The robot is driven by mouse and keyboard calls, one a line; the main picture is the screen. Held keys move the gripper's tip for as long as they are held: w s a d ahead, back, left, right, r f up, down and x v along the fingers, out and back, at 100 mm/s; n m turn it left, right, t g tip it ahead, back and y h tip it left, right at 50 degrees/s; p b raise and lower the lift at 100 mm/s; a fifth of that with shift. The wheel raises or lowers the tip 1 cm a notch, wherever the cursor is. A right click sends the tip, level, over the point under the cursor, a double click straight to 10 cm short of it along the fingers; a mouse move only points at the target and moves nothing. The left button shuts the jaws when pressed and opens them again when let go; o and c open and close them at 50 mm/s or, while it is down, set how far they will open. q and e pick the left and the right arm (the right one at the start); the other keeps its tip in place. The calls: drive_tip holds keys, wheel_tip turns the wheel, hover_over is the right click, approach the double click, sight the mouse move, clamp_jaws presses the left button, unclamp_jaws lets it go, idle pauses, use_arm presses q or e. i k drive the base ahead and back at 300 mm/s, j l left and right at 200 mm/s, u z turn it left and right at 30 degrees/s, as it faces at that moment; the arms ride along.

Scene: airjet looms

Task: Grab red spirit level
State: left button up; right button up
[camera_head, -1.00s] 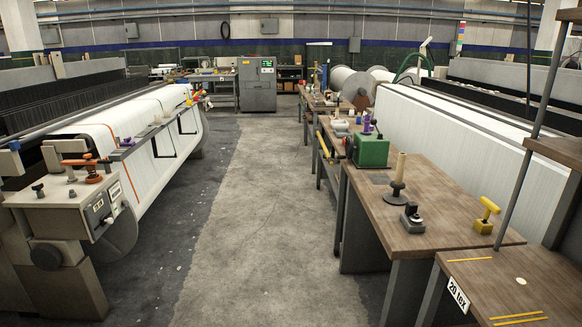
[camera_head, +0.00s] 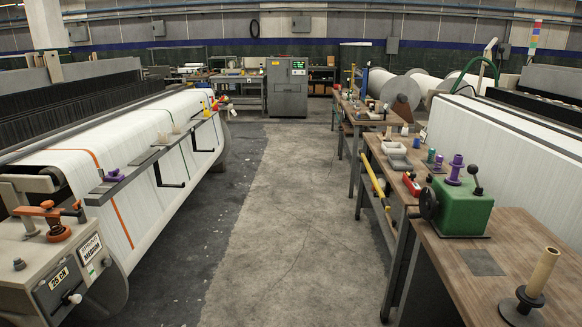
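A small red object (camera_head: 411,184) lies on the wooden bench at the right, just left of a green box with a hand wheel. It may be the red spirit level, but it is too small to tell for certain. Neither of my grippers is in view.
A clear concrete aisle (camera_head: 285,200) runs ahead between a loom (camera_head: 130,165) on the left and wooden benches (camera_head: 480,262) on the right. The green box (camera_head: 462,208), a spool holder (camera_head: 522,305) and purple spools stand on the bench. A grey cabinet (camera_head: 287,88) stands at the far end.

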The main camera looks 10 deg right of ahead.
sight(409, 178)
drive_tip(key=i+z, duration=0.2)
drive_tip(key=i, duration=0.7)
drive_tip(key=i+j+z, duration=0.2)
drive_tip(key=i, duration=0.7)
